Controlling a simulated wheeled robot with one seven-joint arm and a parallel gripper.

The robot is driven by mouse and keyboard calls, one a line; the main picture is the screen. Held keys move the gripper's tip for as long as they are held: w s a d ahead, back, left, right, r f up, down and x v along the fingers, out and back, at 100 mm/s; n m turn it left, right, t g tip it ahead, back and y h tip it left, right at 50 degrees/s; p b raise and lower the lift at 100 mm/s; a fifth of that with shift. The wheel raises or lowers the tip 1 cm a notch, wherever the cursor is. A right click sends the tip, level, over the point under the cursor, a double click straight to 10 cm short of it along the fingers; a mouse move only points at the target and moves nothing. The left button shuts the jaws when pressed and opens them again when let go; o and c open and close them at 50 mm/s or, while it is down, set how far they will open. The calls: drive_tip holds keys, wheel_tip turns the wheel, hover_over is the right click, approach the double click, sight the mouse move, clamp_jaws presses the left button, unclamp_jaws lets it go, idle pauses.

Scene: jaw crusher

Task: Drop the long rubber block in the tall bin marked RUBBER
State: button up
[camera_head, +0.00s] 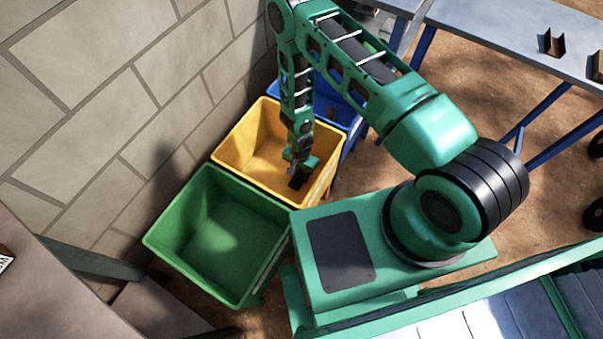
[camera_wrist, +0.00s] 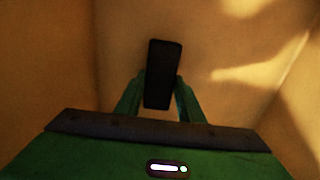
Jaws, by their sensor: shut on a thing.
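The long rubber block (camera_wrist: 162,75) is dark and oblong, held upright in the picture between the fingers of my gripper (camera_wrist: 160,100) in the wrist view. In the head view the block (camera_head: 297,181) is a small dark shape below my gripper (camera_head: 296,168). My gripper is shut on it and is over or inside the yellow bin (camera_head: 232,143), near its right side. The wrist view shows yellow walls around the block. I cannot read any RUBBER marking on a bin.
An empty green bin (camera_head: 173,222) stands in front of the yellow one, and a blue bin (camera_head: 328,103) stands behind it. A block wall (camera_head: 95,90) runs along the left. A grey table (camera_head: 490,35) with small parts is at the upper right.

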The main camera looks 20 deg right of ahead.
sight(300, 175)
drive_tip(key=o, duration=1.3)
drive_tip(key=shift+f, duration=0.1)
drive_tip(key=shift+c, duration=0.2)
wheel_tip(300, 175, up, 12)
drive_tip(key=shift+r, duration=0.2)
